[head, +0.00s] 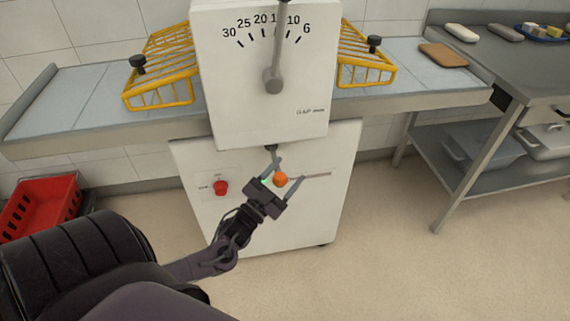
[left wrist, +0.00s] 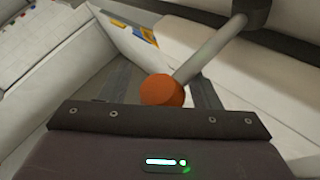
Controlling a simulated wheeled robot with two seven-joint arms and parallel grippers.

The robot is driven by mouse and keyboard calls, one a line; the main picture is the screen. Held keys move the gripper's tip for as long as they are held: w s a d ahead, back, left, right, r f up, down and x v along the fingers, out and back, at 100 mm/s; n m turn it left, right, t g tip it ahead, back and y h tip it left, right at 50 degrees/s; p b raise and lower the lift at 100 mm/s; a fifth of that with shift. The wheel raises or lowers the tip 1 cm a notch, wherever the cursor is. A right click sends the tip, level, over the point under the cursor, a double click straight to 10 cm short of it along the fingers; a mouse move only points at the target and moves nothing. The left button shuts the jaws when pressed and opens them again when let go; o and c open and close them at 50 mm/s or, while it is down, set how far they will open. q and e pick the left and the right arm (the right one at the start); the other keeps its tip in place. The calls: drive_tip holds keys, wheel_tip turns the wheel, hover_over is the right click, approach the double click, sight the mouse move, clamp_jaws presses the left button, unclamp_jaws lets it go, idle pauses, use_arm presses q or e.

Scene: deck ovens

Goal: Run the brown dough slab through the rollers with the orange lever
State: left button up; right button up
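The brown dough slab (head: 443,55) lies flat at the right end of the sheeter's belt (head: 407,62) in the head view. The orange lever knob (head: 280,180) is on the front of the white machine, below the dial. My left gripper (head: 287,166) is open in front of the panel, with its fingers apart on either side of the knob. In the left wrist view the orange knob (left wrist: 161,92) sits between the open fingers at the end of a grey rod (left wrist: 210,50). Contact with the fingers cannot be told. My right gripper is not in view.
Yellow wire guards (head: 160,85) flank the rollers' housing (head: 262,100), with another guard (head: 365,65) at right. A red button (head: 221,188) is on the panel. A red crate (head: 40,212) stands at left. A steel table (head: 490,70) with pale slabs is at right.

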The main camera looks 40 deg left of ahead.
use_arm(q)
drive_tip(key=v, duration=0.8)
drive_tip(key=shift+w, duration=0.1)
idle(0.4)
